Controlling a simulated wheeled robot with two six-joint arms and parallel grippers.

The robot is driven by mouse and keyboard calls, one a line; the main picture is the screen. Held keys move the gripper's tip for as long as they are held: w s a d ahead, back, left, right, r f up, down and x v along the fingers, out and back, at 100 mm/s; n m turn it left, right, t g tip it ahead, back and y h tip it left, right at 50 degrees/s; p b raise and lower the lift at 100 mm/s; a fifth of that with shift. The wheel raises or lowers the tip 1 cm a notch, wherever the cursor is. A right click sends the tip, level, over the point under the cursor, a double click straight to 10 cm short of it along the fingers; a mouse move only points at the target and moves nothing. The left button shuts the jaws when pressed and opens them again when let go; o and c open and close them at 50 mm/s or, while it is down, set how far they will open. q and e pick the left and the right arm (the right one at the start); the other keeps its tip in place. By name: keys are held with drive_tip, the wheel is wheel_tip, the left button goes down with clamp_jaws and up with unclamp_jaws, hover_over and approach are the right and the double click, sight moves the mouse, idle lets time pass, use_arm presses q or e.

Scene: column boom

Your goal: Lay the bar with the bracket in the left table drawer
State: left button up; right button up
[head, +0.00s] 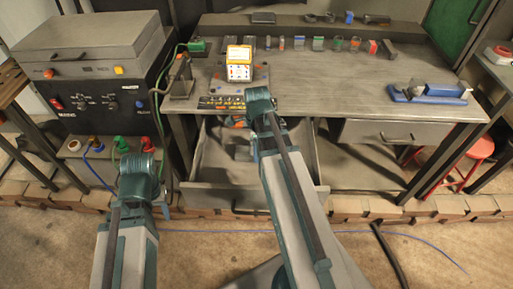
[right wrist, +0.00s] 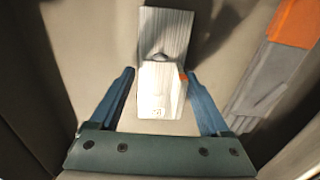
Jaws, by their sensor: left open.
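The left table drawer (head: 210,192) is pulled out under the workbench. My right arm reaches down over it and hides part of its inside. In the right wrist view, the light metal bar with the bracket (right wrist: 162,92) is between the two blue fingers of my right gripper (right wrist: 161,75).
An orange-and-grey object (right wrist: 292,25) lies in the drawer to the right. The workbench top (head: 330,90) carries a yellow meter (head: 239,65), small coloured parts and a blue vise (head: 435,92). The right drawer (head: 385,132) looks closed. A red stool (head: 478,150) stands at the right.

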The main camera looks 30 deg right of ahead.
drive_tip(key=shift+o, duration=1.1)
drive_tip(key=shift+r, duration=0.1)
wheel_tip(320, 180, up, 14)
drive_tip(key=p, duration=1.4)
drive_tip(key=shift+f, duration=0.2)
